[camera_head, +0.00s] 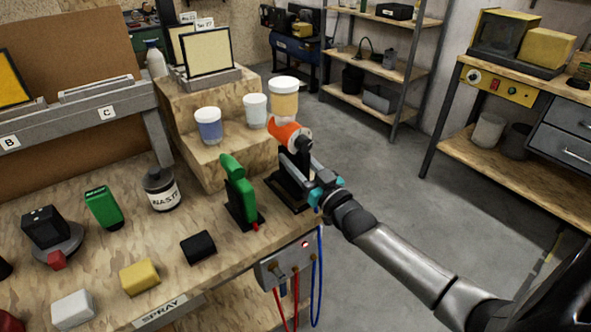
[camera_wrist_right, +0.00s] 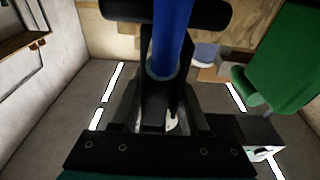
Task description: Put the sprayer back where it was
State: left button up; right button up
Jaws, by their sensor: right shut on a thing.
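The sprayer (camera_head: 290,134) has an orange body, a dark handle and a grey front. A white-lidded cup of beige paint (camera_head: 284,100) shows directly above it. My right gripper (camera_head: 300,172) is shut on the sprayer, with its handle largely hidden by the fingers. A black stand (camera_head: 285,196) stands on the bench just below the gripper; I cannot tell whether the sprayer touches it. In the right wrist view a blue hose (camera_wrist_right: 172,40) runs down to the dark part between the fingers. My left gripper is not in view.
A green sprayer (camera_head: 240,190) on its own stand is close on the left. A hose box (camera_head: 286,264) with red and blue hoses is on the bench front. Floor is clear at right.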

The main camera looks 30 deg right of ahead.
jog(key=shift+f, duration=0.8)
pick_arm(q)
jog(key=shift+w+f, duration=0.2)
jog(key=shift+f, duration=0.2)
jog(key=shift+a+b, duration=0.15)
jog(key=shift+b, duration=0.15)
pick_arm(e)
jog(key=o, duration=0.4)
jog(key=shift+f, duration=0.3)
jog(key=o, duration=0.4)
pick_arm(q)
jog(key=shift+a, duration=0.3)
pick_arm(e)
jog(key=shift+r, duration=0.1)
